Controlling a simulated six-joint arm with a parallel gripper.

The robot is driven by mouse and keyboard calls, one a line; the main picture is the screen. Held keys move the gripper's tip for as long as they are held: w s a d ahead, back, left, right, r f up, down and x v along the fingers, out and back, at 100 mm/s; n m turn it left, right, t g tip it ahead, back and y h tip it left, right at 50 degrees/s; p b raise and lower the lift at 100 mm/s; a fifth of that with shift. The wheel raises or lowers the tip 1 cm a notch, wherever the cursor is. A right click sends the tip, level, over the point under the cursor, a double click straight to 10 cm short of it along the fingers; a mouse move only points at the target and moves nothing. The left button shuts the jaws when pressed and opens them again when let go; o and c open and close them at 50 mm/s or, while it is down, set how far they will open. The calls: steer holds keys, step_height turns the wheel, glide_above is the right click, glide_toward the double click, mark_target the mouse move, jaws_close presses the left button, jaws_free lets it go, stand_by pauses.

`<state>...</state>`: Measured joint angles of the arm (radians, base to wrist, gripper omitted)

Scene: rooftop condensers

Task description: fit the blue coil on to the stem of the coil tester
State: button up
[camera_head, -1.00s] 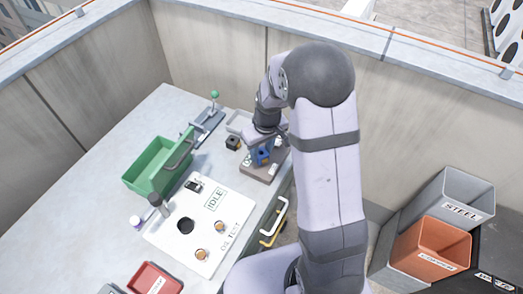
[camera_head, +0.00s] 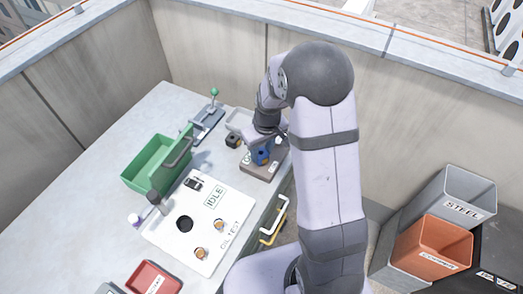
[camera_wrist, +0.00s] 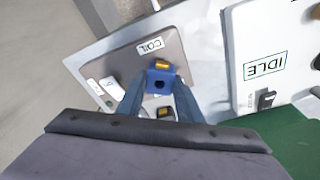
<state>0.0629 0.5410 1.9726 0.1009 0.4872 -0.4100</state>
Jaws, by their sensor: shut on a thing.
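The blue coil (camera_wrist: 160,79) is a small blue block with a dark round hole, held between the two fingers of my gripper (camera_wrist: 160,98). In the head view the blue coil (camera_head: 262,156) shows below my wrist, over the coil tester (camera_head: 259,173). The coil tester (camera_wrist: 135,65) is a grey-brown plate labelled COIL in the wrist view. A brass-coloured piece (camera_wrist: 162,64) shows at the coil's far edge. I cannot make out the stem, nor tell whether the coil is around it or above it.
A black block (camera_head: 233,141) stands left of the tester. The white panel (camera_head: 215,199) reading IDLE, a green bin (camera_head: 140,184) and a red tray (camera_head: 153,279) are on the bench. Steel and copper bins (camera_head: 432,246) stand at right. The bench's far-left surface is clear.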

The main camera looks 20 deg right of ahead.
steer(key=shift+f+b, duration=0.4)
steer(key=shift+f, duration=0.2)
steer(key=o, duration=1.3)
steer(key=shift+c, duration=0.2)
steer(key=shift+s+d+r+b, duration=0.1)
steer(key=shift+s+r+b, duration=0.15)
steer(key=shift+r, duration=1)
steer(key=shift+s+r+b, duration=0.1)
steer(key=shift+r+b, duration=0.2)
steer(key=shift+r, duration=0.9)
steer(key=shift+s+d+r+b, duration=0.1)
steer(key=shift+s+r+b, duration=0.15)
steer(key=shift+r, duration=1)
